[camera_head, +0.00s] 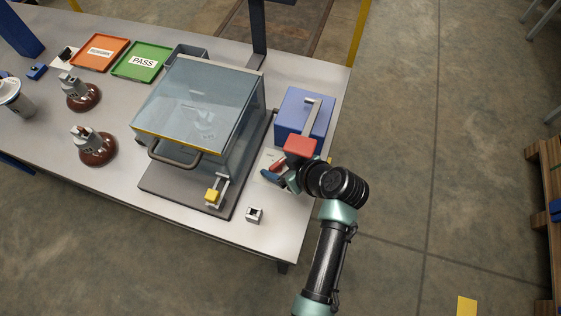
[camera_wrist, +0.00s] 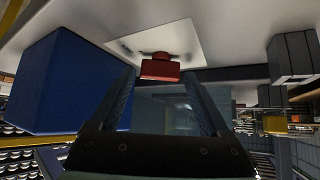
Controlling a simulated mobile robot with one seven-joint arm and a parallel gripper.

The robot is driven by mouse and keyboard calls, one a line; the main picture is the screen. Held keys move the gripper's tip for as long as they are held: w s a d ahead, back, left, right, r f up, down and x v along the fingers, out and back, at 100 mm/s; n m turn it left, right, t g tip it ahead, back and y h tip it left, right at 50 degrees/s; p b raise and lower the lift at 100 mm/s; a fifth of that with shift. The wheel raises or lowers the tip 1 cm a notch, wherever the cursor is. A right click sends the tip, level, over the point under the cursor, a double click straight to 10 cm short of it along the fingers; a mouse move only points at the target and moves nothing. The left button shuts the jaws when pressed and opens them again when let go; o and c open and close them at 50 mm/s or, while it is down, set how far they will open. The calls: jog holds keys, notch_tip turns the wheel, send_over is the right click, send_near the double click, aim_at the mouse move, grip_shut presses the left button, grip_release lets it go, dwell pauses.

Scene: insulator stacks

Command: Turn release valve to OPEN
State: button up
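The release valve appears to be the small red handle (camera_wrist: 160,68) on a white plate (camera_wrist: 178,42). In the head view the plate (camera_head: 266,158) lies on the table between the clear box and the blue box, partly hidden by my arm. My gripper (camera_wrist: 158,78) is open, its two fingers apart. In the wrist view the red handle appears between the fingertips. I cannot tell whether they touch it. In the head view my gripper (camera_head: 273,174) is low beside the plate. No OPEN marking is readable.
A blue box (camera_head: 291,108) with a grey lever (camera_head: 312,113) stands behind my gripper. A clear-walled box (camera_head: 200,105) with a yellow-tipped latch (camera_head: 212,195) stands to the left. A small metal block (camera_head: 254,215) sits near the front edge. A red block (camera_head: 300,146) shows beside my wrist.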

jog(key=c, duration=1.1)
jog(key=shift+s+a+r+m+t+h+p, duration=0.15)
jog(key=shift+m+t+h+p, duration=0.15)
jog(key=shift+m+h+p, duration=0.3)
jog(key=shift+f+m+t+h+p, duration=0.2)
jog(key=shift+m+t+h+p, duration=0.15)
jog(key=shift+m, duration=0.55)
jog(key=o, duration=1.4)
jog(key=shift+c, duration=0.2)
jog(key=v, duration=1.3)
